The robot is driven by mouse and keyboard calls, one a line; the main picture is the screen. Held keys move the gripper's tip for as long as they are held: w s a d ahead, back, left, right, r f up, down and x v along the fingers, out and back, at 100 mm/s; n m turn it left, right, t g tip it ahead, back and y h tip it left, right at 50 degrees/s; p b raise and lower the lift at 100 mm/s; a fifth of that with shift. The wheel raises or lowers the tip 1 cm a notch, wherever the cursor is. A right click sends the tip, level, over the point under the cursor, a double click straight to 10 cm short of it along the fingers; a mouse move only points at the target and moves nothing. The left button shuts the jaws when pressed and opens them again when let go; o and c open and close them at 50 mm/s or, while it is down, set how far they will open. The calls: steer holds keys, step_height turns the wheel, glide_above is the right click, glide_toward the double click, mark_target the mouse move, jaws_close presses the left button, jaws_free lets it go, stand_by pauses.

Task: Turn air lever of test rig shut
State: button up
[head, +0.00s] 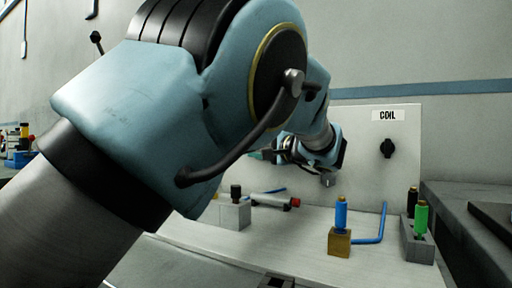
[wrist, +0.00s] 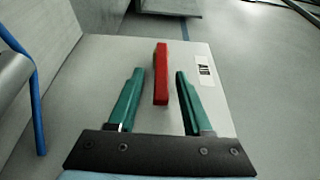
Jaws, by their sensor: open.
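The red air lever (wrist: 161,85) shows in the wrist view as a long bar on a pale panel (wrist: 100,62) with an AIR label (wrist: 203,71). The lever points along the same direction as my fingers. My gripper (wrist: 160,75) is open, with one green finger on each side of the lever and visible gaps on both sides. Whether the fingers reach the lever's depth I cannot tell. In the head view my gripper (head: 262,155) is mostly hidden behind my own arm, and the red lever is not visible there.
In the head view a panel labelled COIL (head: 388,115) carries a black knob (head: 387,148). On the bench stand a blue cylinder on a brass block (head: 340,243), a blue tube (head: 380,228), a grey block with green and black cylinders (head: 417,245), and a pale block (head: 235,214).

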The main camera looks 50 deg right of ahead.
steer(key=s+a, duration=0.1)
steer(key=s, duration=0.9)
steer(key=shift+s+a, duration=0.25)
steer(key=shift+s, duration=0.1)
